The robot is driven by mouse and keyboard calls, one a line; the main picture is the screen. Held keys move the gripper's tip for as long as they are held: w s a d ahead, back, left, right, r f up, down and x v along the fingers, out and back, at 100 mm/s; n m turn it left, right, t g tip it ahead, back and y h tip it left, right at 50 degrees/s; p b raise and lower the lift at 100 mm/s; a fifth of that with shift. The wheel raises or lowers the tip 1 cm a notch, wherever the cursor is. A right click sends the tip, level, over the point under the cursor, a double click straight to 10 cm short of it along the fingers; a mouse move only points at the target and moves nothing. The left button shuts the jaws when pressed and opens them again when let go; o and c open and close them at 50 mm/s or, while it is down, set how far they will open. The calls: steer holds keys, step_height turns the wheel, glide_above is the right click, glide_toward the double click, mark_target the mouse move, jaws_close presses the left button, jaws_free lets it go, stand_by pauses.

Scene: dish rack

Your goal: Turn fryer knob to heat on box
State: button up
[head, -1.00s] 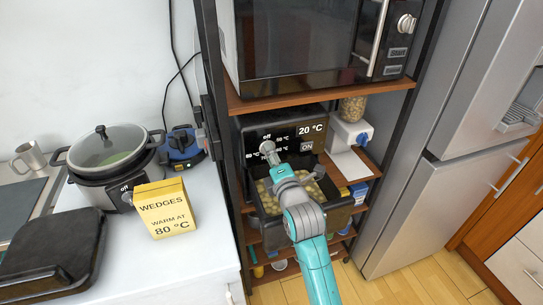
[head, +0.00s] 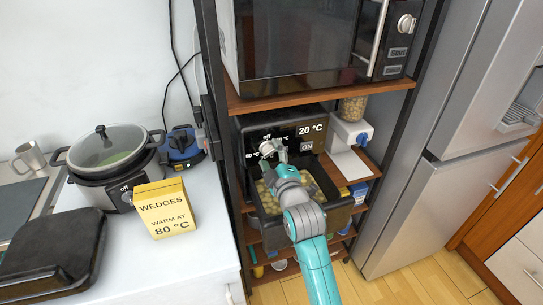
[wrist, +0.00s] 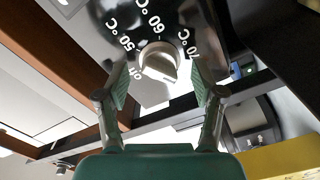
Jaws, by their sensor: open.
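The yellow box (head: 167,212) on the white counter reads "WEDGES WARM AT 80 °C". The black fryer (head: 318,133) stands on the shelf, its display reading 20 °C beside an ON label. Its basket (head: 329,192) holds pale wedges or chunks. In the wrist view the round silver knob (wrist: 158,62) lies ahead between my open fingers (wrist: 159,86), with a gap on both sides.
A microwave (head: 300,40) sits on the shelf above the fryer. A dispenser (head: 350,130) stands right of it. A black post (head: 216,110) edges the shelf at left. A lidded pot (head: 112,165) stands on the counter. The fridge (head: 440,130) is at right.

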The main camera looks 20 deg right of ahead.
steer(key=shift+s, duration=0.15)
steer(key=shift+s, duration=0.85)
steer(key=shift+s, duration=3)
